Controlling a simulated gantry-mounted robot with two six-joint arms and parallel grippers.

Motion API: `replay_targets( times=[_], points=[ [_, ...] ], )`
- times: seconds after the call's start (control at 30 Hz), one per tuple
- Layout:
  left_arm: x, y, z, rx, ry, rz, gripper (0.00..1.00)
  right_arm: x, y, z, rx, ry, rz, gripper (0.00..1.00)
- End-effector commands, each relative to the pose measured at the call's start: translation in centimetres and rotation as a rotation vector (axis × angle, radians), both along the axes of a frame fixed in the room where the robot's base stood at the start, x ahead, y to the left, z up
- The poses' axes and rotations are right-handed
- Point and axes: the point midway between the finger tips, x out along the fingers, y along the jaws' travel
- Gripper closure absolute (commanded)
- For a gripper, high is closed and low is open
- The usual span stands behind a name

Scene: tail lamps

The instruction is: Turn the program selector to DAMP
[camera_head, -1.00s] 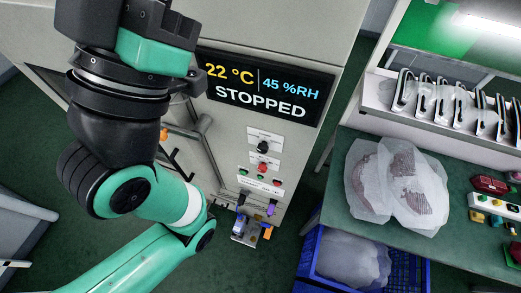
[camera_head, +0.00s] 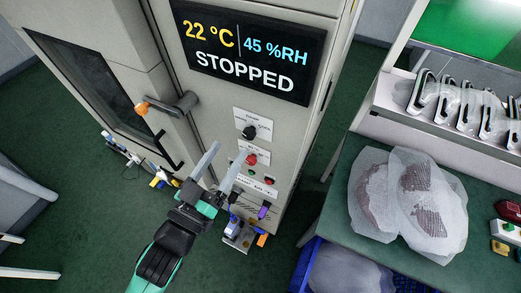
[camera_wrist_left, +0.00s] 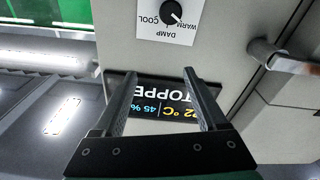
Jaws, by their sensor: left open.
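The program selector is a small black knob (camera_head: 249,132) on a white label plate on the grey cabinet front, below the display. In the left wrist view the knob (camera_wrist_left: 171,12) is at the top edge, with DAMP, COOL and WARM printed around it. Its white mark appears to point towards WARM. My left gripper (camera_head: 230,149) is open and empty, in front of the panel and just below and left of the knob in the head view. In the left wrist view its fingers (camera_wrist_left: 159,73) point at the cabinet, clear of the knob. My right gripper is not in view.
The display (camera_head: 250,52) reads STOPPED. A red button (camera_head: 251,159) and several small buttons sit below the knob. A door handle with an orange end (camera_head: 165,105) sticks out to the left. A green-topped bench (camera_head: 345,160) with wrapped lamps stands at the right.

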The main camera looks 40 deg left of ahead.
Motion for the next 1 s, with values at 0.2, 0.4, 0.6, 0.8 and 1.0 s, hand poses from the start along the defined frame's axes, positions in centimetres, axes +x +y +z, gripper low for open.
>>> replay_targets(
  times=[0.2, 0.4, 0.6, 0.8, 1.0],
  points=[
    [-1.9, 0.1, -6.1, 0.004, 0.113, -0.001, 0.26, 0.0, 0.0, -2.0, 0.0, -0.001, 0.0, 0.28],
    [-0.9, 0.3, -5.6, 0.003, 0.11, 0.0, 0.26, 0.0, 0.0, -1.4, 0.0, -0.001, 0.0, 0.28],
    [2.8, 1.4, -5.5, 0.003, 0.109, 0.002, 0.26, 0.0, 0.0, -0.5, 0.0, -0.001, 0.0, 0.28],
    [7.0, 2.6, -5.5, 0.004, 0.109, 0.0, 0.26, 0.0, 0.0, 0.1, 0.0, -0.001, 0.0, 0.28],
    [9.2, 3.2, -5.7, 0.004, 0.111, -0.001, 0.26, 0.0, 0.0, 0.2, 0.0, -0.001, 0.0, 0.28]
  ],
)
